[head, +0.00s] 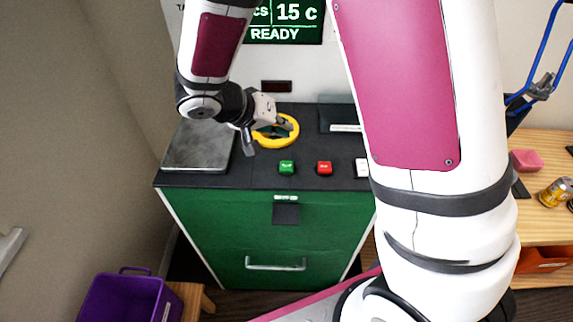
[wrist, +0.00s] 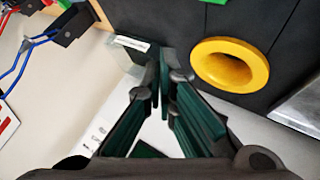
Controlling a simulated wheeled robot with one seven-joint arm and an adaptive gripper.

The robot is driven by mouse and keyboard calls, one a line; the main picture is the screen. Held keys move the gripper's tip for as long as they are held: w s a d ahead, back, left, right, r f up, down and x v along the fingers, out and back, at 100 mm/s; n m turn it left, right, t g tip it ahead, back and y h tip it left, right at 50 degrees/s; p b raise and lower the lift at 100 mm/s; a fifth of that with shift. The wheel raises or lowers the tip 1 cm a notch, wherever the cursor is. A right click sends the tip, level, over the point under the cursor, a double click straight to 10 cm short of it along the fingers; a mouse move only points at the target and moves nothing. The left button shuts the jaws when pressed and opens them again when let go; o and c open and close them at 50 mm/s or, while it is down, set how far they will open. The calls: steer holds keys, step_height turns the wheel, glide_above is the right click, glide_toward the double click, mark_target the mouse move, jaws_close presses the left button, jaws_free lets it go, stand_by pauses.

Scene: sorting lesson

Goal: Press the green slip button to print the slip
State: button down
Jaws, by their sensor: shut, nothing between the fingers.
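The green button (head: 286,167) sits near the front edge of the black top of a green cabinet (head: 230,235), left of a red button (head: 324,168) and a white button (head: 362,167). My gripper (head: 250,147) is above the counter, up and left of the green button and apart from it. In the wrist view my gripper (wrist: 164,75) has its fingers together with nothing between them. A small green patch is cut off at the wrist view's top edge; I cannot tell if it is the button.
A yellow ring (head: 291,140) lies beside my gripper. A grey metal plate (head: 198,146) is at the counter's left. A display (head: 285,20) behind reads READY. A purple bin (head: 120,299) stands lower left. A wooden table (head: 545,150) with a can and pink block is at right.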

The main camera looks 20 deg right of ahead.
steer(key=b, duration=0.4)
glide_above(284, 164)
step_height(284, 164, down, 8)
steer(key=shift+w+r, duration=0.1)
steer(key=shift+f, duration=0.45)
steer(key=shift+f, duration=0.1)
stand_by(0.9)
steer(key=shift+f+b, duration=0.3)
steer(key=shift+b, duration=0.1)
